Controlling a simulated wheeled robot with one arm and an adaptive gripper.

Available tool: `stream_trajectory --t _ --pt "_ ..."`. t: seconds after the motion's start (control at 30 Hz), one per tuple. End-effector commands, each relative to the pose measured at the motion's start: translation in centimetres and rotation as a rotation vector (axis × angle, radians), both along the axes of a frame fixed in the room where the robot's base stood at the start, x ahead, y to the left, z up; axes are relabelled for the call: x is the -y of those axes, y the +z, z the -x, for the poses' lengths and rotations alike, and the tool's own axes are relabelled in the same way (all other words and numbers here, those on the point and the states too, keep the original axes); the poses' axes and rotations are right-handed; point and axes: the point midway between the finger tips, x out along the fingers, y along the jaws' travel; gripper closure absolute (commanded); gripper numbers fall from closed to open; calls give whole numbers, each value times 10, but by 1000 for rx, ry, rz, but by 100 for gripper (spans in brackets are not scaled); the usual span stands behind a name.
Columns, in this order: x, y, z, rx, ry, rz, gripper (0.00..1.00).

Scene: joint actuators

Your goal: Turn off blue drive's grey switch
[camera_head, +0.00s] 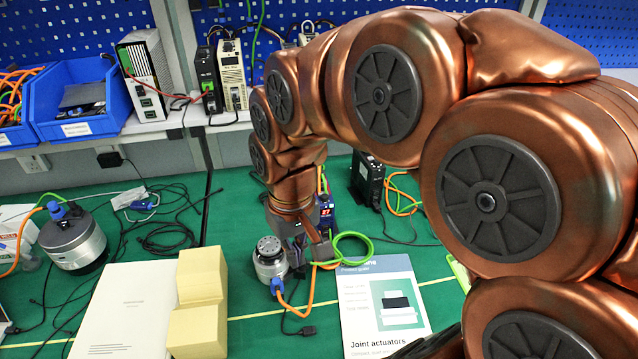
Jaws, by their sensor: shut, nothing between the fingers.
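The blue drive (327,213) stands on the green table in the middle of the view, with a red number display on its front. My copper arm reaches over from the right and comes down directly in front of it. My gripper (318,250) is shut and empty, low at the drive's front. The gripper and wrist cover much of the drive. I cannot make out its grey switch, nor whether the fingers touch the drive.
A silver round actuator (270,260) with orange and blue cabling stands just left of my gripper. A black drive (367,178) stands behind to the right. A product guide (382,305) lies in front. Yellow blocks (200,300) and a white box (125,310) are at left.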

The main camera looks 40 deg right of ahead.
Motion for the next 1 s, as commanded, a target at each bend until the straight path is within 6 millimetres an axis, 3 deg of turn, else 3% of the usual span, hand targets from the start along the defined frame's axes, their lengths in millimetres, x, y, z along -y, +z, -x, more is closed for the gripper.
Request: stream_trajectory --t 0.2,0.53,0.8,1.0 --pt "42 14 -64 88 -85 0 100" --pt "131 26 -141 214 -241 17 100" --pt "197 30 -172 281 -346 42 100" --pt "213 29 -177 294 -372 49 100"
